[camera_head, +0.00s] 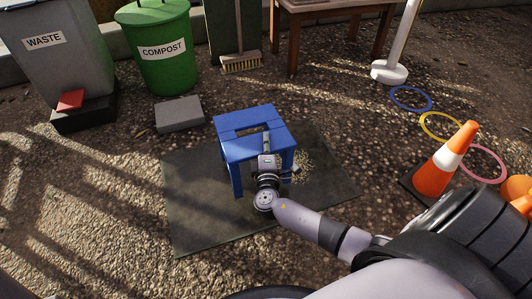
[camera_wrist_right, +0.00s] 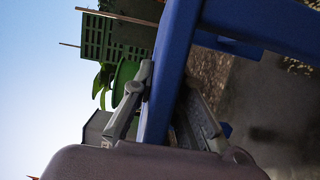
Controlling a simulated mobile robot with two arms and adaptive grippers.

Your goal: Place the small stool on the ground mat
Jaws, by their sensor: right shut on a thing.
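The small blue stool (camera_head: 237,149) stands upright over the dark ground mat (camera_head: 190,217) in the head view. Its legs appear to be on or just above the mat; I cannot tell whether they all touch. My right gripper (camera_head: 266,150) is shut on the near edge of the stool's top. In the right wrist view the blue stool part (camera_wrist_right: 172,70) passes between the fingers of the right gripper (camera_wrist_right: 165,105). My left gripper is not in view. The stool's far legs are mostly hidden.
A grey block (camera_head: 179,114) lies behind the mat's left side. The green compost bin (camera_head: 158,50) and grey waste bin (camera_head: 50,50) stand at the back left. An orange cone (camera_head: 440,168) and several coloured rings are at the right. A wooden table (camera_head: 335,10) stands behind.

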